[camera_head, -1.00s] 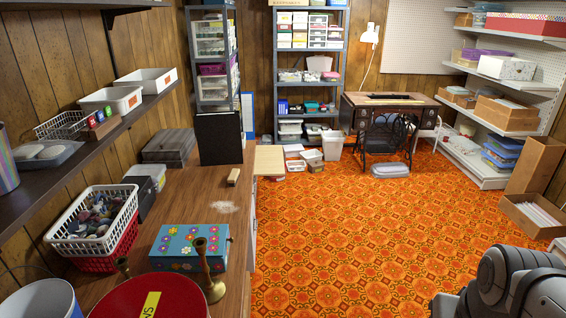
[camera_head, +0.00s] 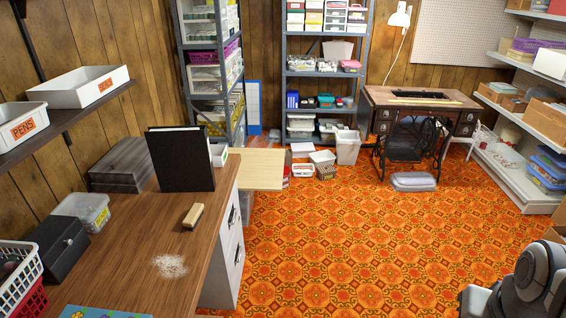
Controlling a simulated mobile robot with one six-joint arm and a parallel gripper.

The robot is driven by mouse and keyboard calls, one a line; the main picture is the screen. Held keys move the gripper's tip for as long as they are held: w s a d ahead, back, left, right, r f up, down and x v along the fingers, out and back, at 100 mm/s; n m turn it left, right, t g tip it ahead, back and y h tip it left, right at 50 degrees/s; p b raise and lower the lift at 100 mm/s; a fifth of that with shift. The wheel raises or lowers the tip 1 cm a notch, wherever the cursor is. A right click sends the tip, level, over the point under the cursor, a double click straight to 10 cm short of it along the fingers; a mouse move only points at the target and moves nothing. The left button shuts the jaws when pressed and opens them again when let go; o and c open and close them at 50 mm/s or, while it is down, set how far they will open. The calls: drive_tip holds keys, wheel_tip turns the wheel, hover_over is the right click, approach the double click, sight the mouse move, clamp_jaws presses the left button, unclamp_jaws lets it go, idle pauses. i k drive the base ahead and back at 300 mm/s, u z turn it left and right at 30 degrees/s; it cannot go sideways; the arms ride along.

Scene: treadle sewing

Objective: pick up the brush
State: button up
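The brush (camera_head: 193,216) is a small block with a pale wooden top and a darker underside. It lies on the brown wooden counter (camera_head: 135,262), near the counter's right edge. A patch of pale crumbs or dust lies on the wood just in front of it. Part of my arm, grey and rounded, shows at the lower right, well apart from the brush. My gripper is outside the view.
A black binder (camera_head: 182,160) stands behind the brush. A black box (camera_head: 58,246) and a clear tub (camera_head: 84,211) are to its left. A pale board (camera_head: 257,168) juts right beyond the counter. The patterned floor (camera_head: 340,245) is open right of the counter.

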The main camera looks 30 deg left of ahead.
sight(192, 221)
drive_tip(key=i, duration=1.4)
drive_tip(key=u, duration=3.2)
drive_tip(key=i, duration=1)
drive_tip(key=z, duration=0.1)
